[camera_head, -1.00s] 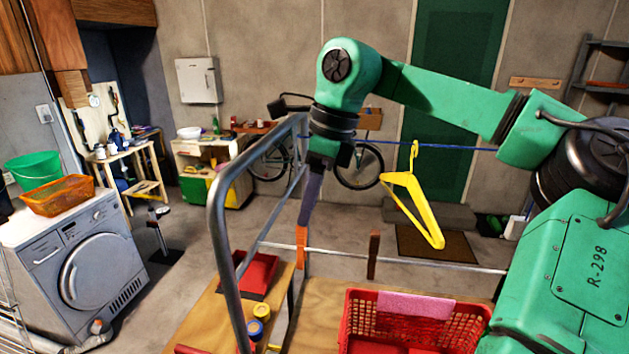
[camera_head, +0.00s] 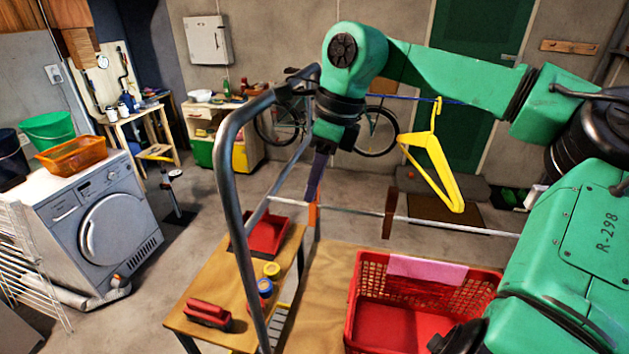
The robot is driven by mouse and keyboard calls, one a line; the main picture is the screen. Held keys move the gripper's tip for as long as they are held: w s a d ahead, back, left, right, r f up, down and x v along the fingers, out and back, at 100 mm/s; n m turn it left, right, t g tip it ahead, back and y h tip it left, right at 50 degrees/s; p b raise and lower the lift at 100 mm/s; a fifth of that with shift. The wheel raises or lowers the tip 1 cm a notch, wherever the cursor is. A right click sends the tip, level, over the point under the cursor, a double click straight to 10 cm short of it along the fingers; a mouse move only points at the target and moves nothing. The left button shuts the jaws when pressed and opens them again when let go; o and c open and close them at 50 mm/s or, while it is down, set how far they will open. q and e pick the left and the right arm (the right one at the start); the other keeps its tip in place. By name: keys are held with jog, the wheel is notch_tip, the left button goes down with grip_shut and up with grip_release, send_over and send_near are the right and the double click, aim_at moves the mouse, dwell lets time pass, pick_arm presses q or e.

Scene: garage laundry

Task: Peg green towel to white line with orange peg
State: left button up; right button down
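The white line (camera_head: 455,226) runs across the middle of the view, beyond the grey metal rail. An orange peg (camera_head: 314,214) and a brown peg (camera_head: 390,213) show at the line. My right gripper (camera_head: 318,178) points down, its purple-grey lower end just above the orange peg in the picture. I see it edge-on, so I cannot tell whether its fingers are apart or whether it touches the peg. I see no green towel. My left gripper cannot be made out.
A red basket (camera_head: 375,289) with a pink cloth (camera_head: 428,270) over its rim stands on a wooden table (camera_head: 325,277). A red tray (camera_head: 268,236), small jars and a red brush-like item (camera_head: 208,314) lie left. A yellow hanger (camera_head: 432,170) hangs from a blue line. The curved rail (camera_head: 228,190) stands in front.

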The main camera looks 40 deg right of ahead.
jog(key=shift+w+a+p+v, duration=0.1)
jog(key=shift+w+p+v, duration=0.05)
jog(key=shift+p+v, duration=0.6)
jog(key=shift+w+a+p+v, duration=0.1)
jog(key=shift+a+p+v, duration=0.05)
jog(key=shift+p+v, duration=0.5)
jog(key=shift+w+a+v, duration=0.1)
jog(key=shift+v, duration=0.6)
jog(key=shift+w+a+v, duration=0.1)
jog(key=shift+w+v, duration=0.05)
jog(key=shift+v, duration=0.55)
jog(key=shift+r, duration=0.1)
